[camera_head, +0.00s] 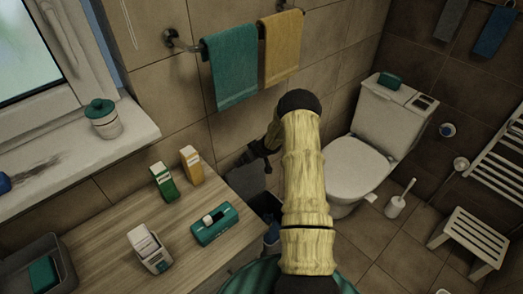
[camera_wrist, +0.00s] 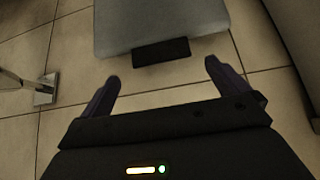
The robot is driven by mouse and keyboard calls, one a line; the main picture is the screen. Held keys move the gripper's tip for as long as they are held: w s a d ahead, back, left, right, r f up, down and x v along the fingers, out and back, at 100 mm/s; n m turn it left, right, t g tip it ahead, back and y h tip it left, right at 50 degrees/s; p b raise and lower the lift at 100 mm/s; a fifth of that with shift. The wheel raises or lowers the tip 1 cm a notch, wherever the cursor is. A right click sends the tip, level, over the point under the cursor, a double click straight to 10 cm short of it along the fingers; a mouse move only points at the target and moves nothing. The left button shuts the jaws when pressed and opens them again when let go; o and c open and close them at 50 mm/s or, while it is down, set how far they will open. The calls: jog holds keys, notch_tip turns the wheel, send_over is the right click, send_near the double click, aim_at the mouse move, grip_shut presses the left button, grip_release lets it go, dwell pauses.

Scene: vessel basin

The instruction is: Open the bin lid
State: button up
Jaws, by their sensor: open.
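The bin (camera_head: 266,204) stands in the gap between the wooden counter and the toilet, largely hidden by my arm. Its grey lid (camera_head: 246,178) shows as a flat panel beside a dark area that looks like the bin's opening. The lid appears raised, but its exact angle is unclear. In the wrist view, the grey lid (camera_wrist: 160,20) has a black tab (camera_wrist: 161,52) on its near edge. My gripper (camera_wrist: 163,80) is open and empty, its fingertips just short of the tab and to either side of it. The gripper also shows in the head view (camera_head: 258,152), close to the lid.
The wooden counter (camera_head: 110,215) holds a teal dispenser (camera_head: 214,224), small cartons and a grey tray. The toilet (camera_head: 365,150) stands right of my arm. A brush (camera_head: 398,200) and a white stool (camera_head: 470,240) stand farther right. Floor between toilet and stool is partly clear.

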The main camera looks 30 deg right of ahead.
jog(key=v, duration=1.3)
jog(key=shift+w, duration=0.1)
jog(key=s+a+r+m+g+h+p, duration=0.1)
jog(key=s+a+r, duration=0.2)
jog(key=a+r, duration=0.25)
jog(key=s+a+r+g+h, duration=0.1)
jog(key=s+a+r, duration=0.3)
jog(key=r, duration=0.2)
jog(key=s+a+r+g, duration=0.1)
jog(key=s+a+r, duration=0.3)
jog(key=s, duration=0.4)
jog(key=s+a+r+m+g, duration=0.1)
jog(key=s+a+r, duration=0.2)
jog(key=s+a, duration=0.4)
jog(key=shift+s+a+r+m+g+p, duration=0.3)
jog(key=shift+s+a+r+p, duration=0.1)
jog(key=shift+s, duration=0.8)
jog(key=shift+d, duration=0.1)
